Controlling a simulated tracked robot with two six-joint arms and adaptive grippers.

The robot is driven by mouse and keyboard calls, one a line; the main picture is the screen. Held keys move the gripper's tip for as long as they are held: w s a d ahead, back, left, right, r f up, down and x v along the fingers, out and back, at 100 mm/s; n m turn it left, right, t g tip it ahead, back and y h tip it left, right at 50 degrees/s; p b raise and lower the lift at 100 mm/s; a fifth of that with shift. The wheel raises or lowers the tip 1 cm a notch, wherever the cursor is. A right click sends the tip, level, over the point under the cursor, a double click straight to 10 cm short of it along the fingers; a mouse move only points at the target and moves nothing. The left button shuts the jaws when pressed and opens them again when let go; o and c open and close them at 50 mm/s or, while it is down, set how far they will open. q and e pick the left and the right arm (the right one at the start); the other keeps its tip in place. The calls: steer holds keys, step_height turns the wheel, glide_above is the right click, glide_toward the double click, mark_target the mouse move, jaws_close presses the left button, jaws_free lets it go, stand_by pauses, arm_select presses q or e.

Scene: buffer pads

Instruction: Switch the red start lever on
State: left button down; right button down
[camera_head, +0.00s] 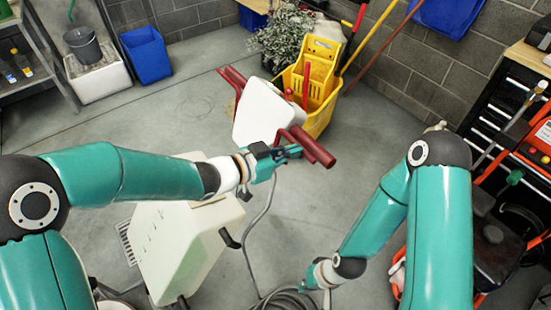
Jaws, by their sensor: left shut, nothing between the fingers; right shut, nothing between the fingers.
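A floor machine has a white head (268,115) with red handle bars at its left (234,80) and right (318,148). Which red part is the start lever I cannot tell for sure; a small red piece (289,95) stands up at the head's top edge. My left gripper (297,152) is shut and empty, with its tips at the right red bar; whether they touch it I cannot tell. My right gripper (326,297) is shut and empty, low near the bottom edge, pointing down.
A cream machine body (180,250) stands below my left arm, and a grey cable (249,245) runs to a coil (285,301) near my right gripper. A yellow mop bucket (318,105) stands behind the head. A tool cabinet (495,115) is at right. Floor at centre right is clear.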

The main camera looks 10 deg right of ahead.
arm_select(q)
steer(key=shift+a+r, duration=0.1)
steer(key=p+v, duration=0.1)
steer(key=v, duration=1.2)
steer(key=shift+a+r, duration=0.25)
steer(key=shift+r, duration=0.1)
steer(key=shift+s, duration=0.2)
